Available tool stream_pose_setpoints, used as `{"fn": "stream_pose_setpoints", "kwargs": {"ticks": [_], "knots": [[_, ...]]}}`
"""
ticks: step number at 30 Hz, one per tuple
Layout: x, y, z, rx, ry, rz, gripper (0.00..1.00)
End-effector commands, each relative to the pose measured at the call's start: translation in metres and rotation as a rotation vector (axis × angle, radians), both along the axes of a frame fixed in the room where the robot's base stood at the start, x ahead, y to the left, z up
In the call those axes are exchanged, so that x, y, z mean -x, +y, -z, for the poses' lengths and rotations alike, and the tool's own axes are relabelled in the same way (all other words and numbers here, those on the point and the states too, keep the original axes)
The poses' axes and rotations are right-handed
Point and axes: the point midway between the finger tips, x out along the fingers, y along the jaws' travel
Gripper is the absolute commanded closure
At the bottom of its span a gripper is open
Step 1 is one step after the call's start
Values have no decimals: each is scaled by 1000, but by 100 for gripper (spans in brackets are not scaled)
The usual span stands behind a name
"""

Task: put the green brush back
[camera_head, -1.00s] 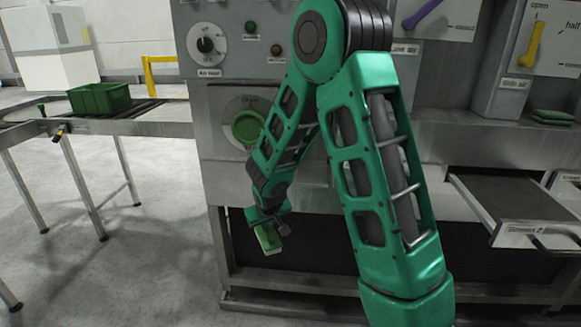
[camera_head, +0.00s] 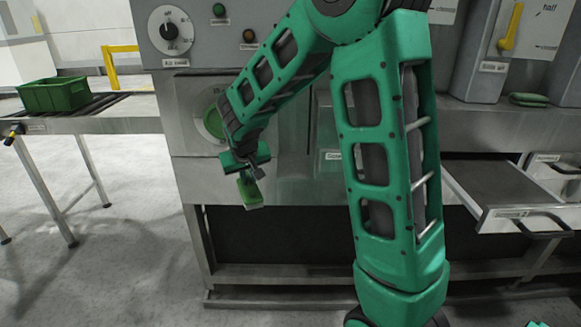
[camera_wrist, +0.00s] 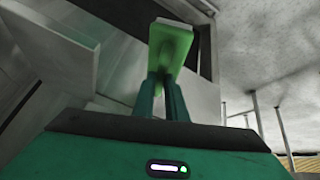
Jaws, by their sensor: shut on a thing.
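The green brush (camera_head: 250,191) hangs below my gripper (camera_head: 247,174), in front of the machine's lower front panel. In the wrist view the brush (camera_wrist: 171,42) is a green block with a pale end, held between the two fingers of my gripper (camera_wrist: 162,80). My gripper is shut on it. The brush is in the air and touches nothing else that I can see. A round green part (camera_head: 213,124) on the machine front is partly hidden behind my arm.
An open drawer (camera_head: 490,190) sticks out at the right, with another drawer (camera_head: 560,170) beside it. Green folded cloths (camera_head: 528,99) lie on the ledge. A green crate (camera_head: 55,95) stands on the roller table at left. Floor at front left is clear.

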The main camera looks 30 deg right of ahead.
Motion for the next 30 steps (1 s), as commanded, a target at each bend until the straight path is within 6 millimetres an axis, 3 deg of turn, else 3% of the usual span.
{"fn": "stream_pose_setpoints", "kwargs": {"ticks": [1,6,9,13,16,20,30], "knots": [[0,-5,-34,-2,-15,37,100],[25,-17,-122,-3,-13,177,100],[44,-19,-162,-4,-9,248,100],[66,-20,-198,-3,-6,313,100],[76,-20,-212,-1,-3,343,100],[80,-26,-215,1,1,359,100],[61,-86,-177,1,4,362,100]]}}
